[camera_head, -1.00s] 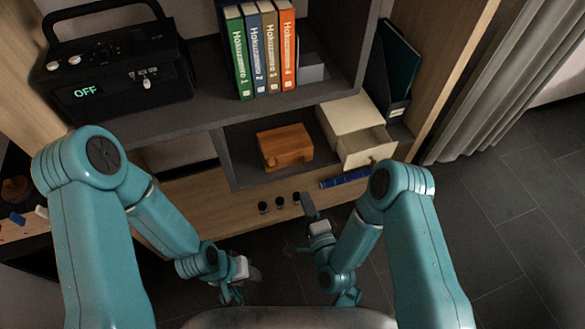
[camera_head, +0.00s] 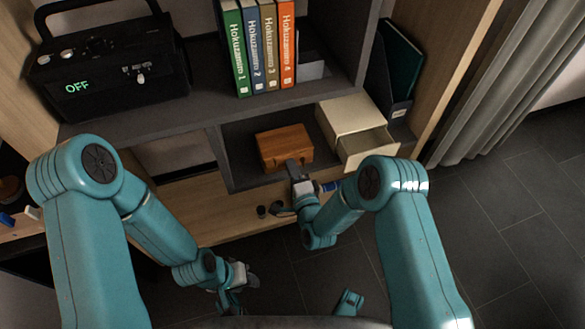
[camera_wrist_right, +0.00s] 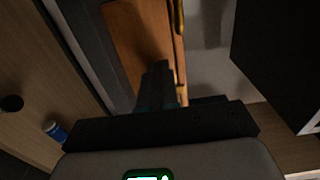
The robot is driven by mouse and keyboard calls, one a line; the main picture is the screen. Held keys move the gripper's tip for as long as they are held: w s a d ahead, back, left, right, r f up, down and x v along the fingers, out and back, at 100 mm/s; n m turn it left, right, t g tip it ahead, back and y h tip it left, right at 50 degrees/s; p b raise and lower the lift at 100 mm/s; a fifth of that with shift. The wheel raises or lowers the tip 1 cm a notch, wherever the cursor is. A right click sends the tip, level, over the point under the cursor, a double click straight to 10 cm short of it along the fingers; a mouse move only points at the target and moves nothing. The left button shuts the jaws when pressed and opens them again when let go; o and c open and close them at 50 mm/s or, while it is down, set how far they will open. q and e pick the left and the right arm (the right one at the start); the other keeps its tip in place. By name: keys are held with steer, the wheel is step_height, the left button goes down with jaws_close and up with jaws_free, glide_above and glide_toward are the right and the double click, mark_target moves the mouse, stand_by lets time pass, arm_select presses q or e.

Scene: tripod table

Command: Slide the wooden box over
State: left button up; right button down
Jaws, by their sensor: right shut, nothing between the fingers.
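The wooden box (camera_head: 285,145) is orange-brown and stands in the low shelf compartment, left of a cream drawer box. My right gripper (camera_head: 292,166) is shut and empty, with its fingertips at the front of the wooden box. In the right wrist view the shut fingers (camera_wrist_right: 157,80) overlap the wooden box (camera_wrist_right: 128,30). Whether they touch it I cannot tell. My left gripper (camera_head: 250,276) hangs low over the floor, away from the shelf, and its jaws are too small to read.
The cream drawer box (camera_head: 350,112) has its drawer (camera_head: 368,150) pulled out. A blue cylinder (camera_head: 328,187) and a dark round piece (camera_head: 261,211) lie on the wooden ledge (camera_head: 215,212). Books (camera_head: 262,50) and a black radio (camera_head: 115,75) stand on the upper shelf.

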mark_target(284, 150)
steer(key=b+x, duration=0.2)
steer(key=x, duration=0.1)
steer(key=shift+w+a+f, duration=0.1)
steer(key=shift+w+f, duration=0.05)
steer(key=shift+w, duration=0.15)
